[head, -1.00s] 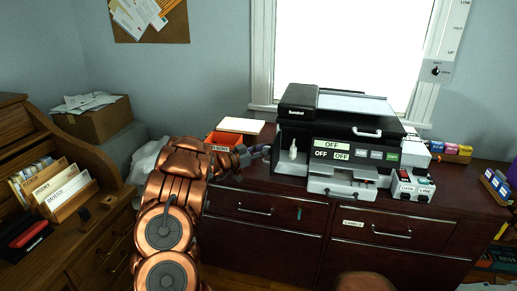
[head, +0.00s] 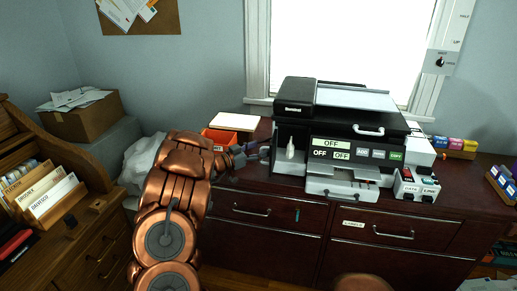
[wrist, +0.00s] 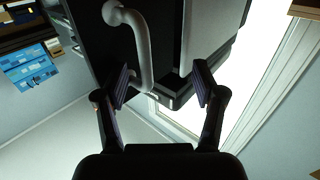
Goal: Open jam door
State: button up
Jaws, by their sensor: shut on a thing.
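The black and grey printer (head: 340,125) stands on the dark cabinet under the window, with its label plates reading OFF. My gripper (head: 262,153) is at the printer's left side in the head view. In the wrist view my gripper (wrist: 162,84) has its two fingers around a grey curved handle (wrist: 146,50) on a dark panel (wrist: 95,35). The handle lies near the left finger, and the exact contact is hard to see. I cannot tell from the head view whether any door stands open; my gripper and the viewing angle hide that side.
An orange tray (head: 221,139) and a white-topped box (head: 235,122) sit left of the printer. Switch boxes (head: 416,187) stand at its right. A wooden desk with file folders (head: 48,200) is at the left. Drawers with handles (head: 252,211) are below.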

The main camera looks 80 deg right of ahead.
jog(key=shift+w+d+r, duration=0.15)
jog(key=shift+d+r, duration=0.05)
jog(key=shift+r, duration=0.5)
jog(key=shift+c, duration=0.3)
jog(key=v, duration=0.4)
jog(key=f+v, duration=0.1)
jog(key=v, duration=0.7)
jog(key=shift+a+f, duration=0.2)
jog(key=shift+a, duration=0.05)
